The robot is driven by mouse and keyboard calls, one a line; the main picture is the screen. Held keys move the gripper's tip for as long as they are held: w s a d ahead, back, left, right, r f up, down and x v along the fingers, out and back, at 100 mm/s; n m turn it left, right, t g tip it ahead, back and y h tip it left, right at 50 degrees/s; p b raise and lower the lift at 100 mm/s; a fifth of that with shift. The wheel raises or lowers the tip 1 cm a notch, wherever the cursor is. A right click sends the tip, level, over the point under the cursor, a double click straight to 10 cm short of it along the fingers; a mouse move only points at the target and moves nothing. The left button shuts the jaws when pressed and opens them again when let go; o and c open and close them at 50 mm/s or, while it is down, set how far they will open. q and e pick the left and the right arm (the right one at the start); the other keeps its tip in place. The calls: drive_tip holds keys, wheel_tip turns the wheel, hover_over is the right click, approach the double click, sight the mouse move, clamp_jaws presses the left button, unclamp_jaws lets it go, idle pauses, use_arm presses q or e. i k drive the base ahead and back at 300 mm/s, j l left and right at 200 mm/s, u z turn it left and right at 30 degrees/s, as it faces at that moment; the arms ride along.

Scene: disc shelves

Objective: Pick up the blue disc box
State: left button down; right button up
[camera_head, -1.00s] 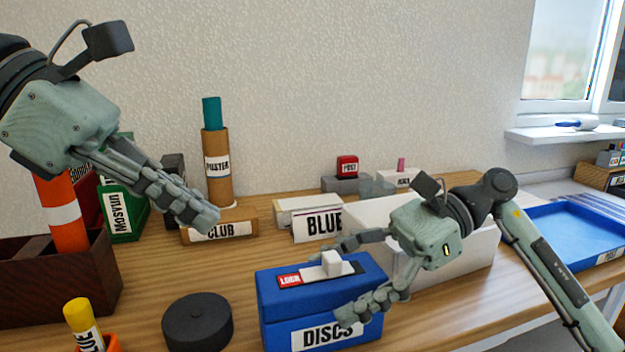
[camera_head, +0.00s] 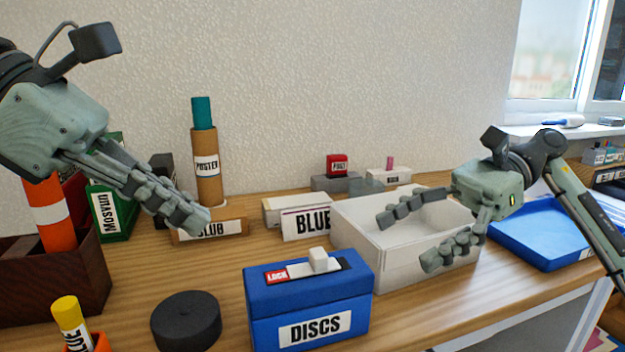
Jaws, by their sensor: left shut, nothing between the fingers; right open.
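The blue disc box (camera_head: 308,303) stands on the table at the front centre, with a "DISCS" label on its front. A white knob (camera_head: 318,260) and a red "LOCK" patch show on its lid. My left gripper (camera_head: 196,222) is shut and empty, at the upper left of the box, in front of the "CLUB" block.
A white open bin (camera_head: 347,240) stands close behind the box on the right. A black round disc (camera_head: 186,320) lies to its left. A brown box (camera_head: 95,268) with an orange-and-white cone stands far left. A blue tray (camera_head: 545,248) lies at the right.

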sight(284, 314)
drive_tip(key=k+l, duration=0.35)
drive_tip(key=l, duration=0.15)
drive_tip(key=k+l, duration=0.75)
drive_tip(key=l, duration=0.2)
